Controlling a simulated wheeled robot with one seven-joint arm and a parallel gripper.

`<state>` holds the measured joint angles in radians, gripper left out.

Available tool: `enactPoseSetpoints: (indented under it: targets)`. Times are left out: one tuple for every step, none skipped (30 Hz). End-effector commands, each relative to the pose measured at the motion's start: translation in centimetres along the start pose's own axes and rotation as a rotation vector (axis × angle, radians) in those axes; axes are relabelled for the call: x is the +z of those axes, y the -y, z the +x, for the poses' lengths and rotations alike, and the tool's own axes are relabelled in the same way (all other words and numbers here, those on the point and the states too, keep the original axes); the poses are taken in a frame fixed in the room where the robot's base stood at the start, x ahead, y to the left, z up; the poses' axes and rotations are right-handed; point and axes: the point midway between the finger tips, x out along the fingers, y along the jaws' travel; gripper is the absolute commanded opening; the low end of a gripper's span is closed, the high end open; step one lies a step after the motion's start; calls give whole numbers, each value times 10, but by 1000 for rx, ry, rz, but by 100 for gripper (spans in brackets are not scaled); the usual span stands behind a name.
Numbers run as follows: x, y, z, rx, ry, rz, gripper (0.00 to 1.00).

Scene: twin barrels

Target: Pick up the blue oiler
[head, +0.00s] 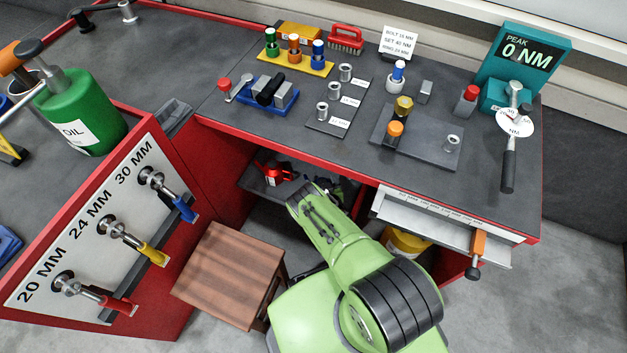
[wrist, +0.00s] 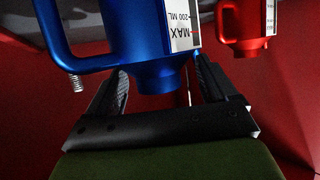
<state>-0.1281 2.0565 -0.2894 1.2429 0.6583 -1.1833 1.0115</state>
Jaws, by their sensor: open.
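The blue oiler (wrist: 150,40) fills the upper middle of the wrist view, with its loop handle on the left and a white label reading MAX 200 ML upside down. My gripper (wrist: 162,82) is open, with one black finger on each side of the oiler's narrow end. I cannot tell whether either finger touches it. In the head view I cannot make out the blue oiler; my green arm reaches into the opening under the bench and hides part of it.
A red oiler (wrist: 245,22) stands close to the right of the blue one; it also shows in the head view (head: 270,172). A wooden stool (head: 232,270) stands left of my arm, and an open drawer (head: 440,226) lies to the right. Red panels surround the opening.

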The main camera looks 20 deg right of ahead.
Motion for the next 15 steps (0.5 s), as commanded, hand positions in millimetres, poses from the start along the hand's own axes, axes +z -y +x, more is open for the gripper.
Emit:
enactPoseSetpoints:
  targets:
    - [2,-1,-1,0,1,0,85]
    - [2,-2,-1,0,0,-1,85]
    - [2,-2,-1,-1,0,-1,85]
    - [2,-1,-1,-1,0,-1,85]
    - [1,-1,-1,-1,0,-1,85]
    - [1,-1,-1,-1,0,-1,85]
    - [1,-1,-1,-1,-1,-1,85]
    - [1,-1,-1,-1,-1,-1,82]
    - [1,-1,-1,-1,-1,-1,76]
    - [1,-1,-1,-1,-1,-1,72]
    - [1,-1,-1,-1,-1,-1,67]
    - [1,-1,-1,-1,-1,-1,61]
    - [1,-1,-1,-1,-1,-1,56]
    - [1,-1,-1,-1,-1,-1,52]
    - [1,-1,-1,-1,-1,-1,46]
